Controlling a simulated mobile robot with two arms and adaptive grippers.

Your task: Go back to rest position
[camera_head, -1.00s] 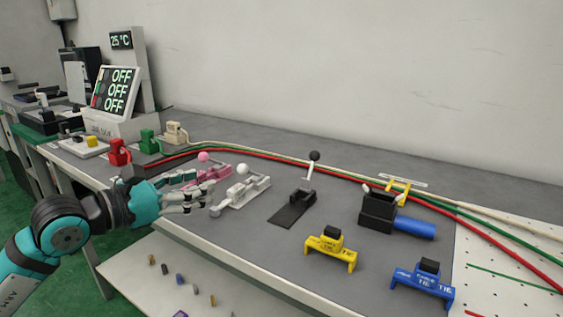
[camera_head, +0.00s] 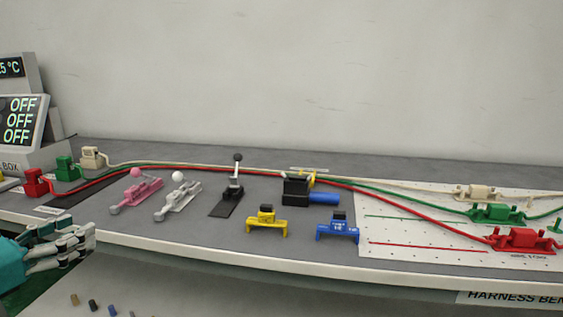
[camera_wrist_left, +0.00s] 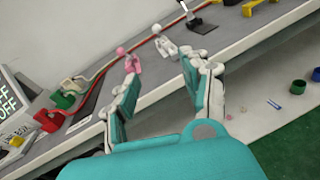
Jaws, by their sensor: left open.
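My left gripper (camera_head: 88,242) is at the lower left in the head view, in front of the bench's front edge. In the left wrist view its two fingers (camera_wrist_left: 165,78) are spread apart with nothing between them. The pink lever fixture (camera_head: 137,194) and the white lever fixture (camera_head: 178,198) stand on the bench beyond and to the right of the gripper, apart from it. A lever with a black knob (camera_head: 234,186) stands upright farther right. My right gripper is in neither view.
The grey bench (camera_head: 190,228) also holds a black and blue tool (camera_head: 300,192), a yellow bracket (camera_head: 267,222) and a blue bracket (camera_head: 338,228). Red, green and white cables run to connectors on a pegboard (camera_head: 400,252). A display (camera_head: 22,120) reads OFF. A lower shelf (camera_head: 150,290) holds small parts.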

